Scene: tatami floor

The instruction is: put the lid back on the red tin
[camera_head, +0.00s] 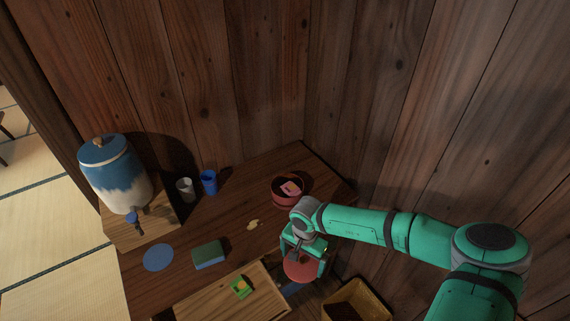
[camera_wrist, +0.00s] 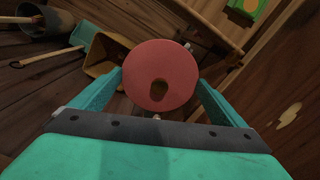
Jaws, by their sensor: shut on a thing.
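The red tin (camera_head: 287,199) stands open on the wooden table near the back wall, with something pinkish inside. My gripper (camera_head: 303,264) is in front of the tin, near the table's front right edge. It is shut on the round red lid (camera_head: 299,271), which also shows in the wrist view (camera_wrist: 158,76) between my two fingers (camera_wrist: 160,95). The lid is apart from the tin. The tin is not seen in the wrist view.
On the table (camera_head: 186,236) are a blue-and-white dispenser (camera_head: 117,180), a white cup (camera_head: 185,190), a blue cup (camera_head: 209,182), a blue disc (camera_head: 158,257), a green-topped sponge (camera_head: 209,254) and a pale spill (camera_head: 253,225). A green-yellow item (camera_head: 242,287) lies on a wooden board. A yellowish bin (camera_head: 357,302) stands on the floor.

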